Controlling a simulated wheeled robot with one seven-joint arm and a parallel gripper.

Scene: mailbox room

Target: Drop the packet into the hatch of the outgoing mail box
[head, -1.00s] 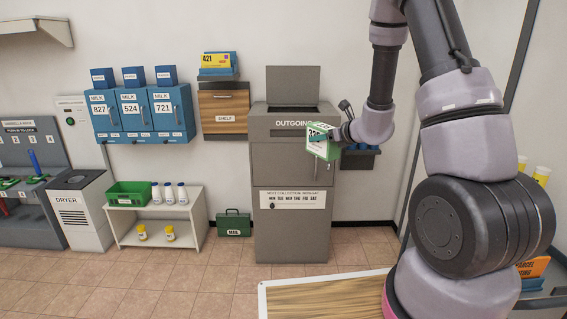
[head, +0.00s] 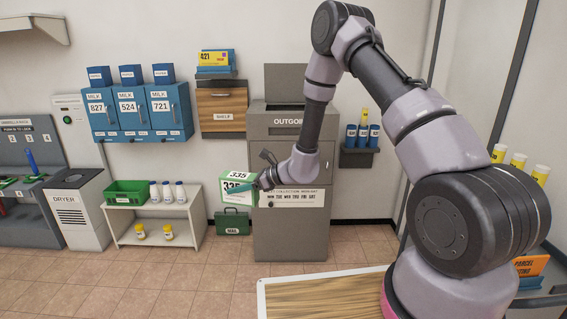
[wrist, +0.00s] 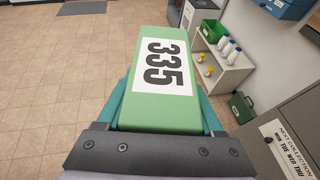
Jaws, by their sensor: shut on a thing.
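The packet (head: 236,187) is a green box with a white label reading 335. It fills the middle of the wrist view (wrist: 150,110), between the teal fingers. My gripper (head: 250,187) is shut on it and holds it in the air at the left front of the outgoing mail box. The outgoing mail box (head: 290,225) is a tall grey cabinet with a raised lid (head: 292,85) at its top. My gripper and packet are below the level of its top. The hatch opening itself is hard to make out from here.
A white shelf unit (head: 128,224) with a green crate (head: 127,187) and bottles stands to the left. A green mail case (head: 232,222) is on the floor beside the mail box. A wooden tabletop (head: 320,296) is in front; open tiled floor lies to the left.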

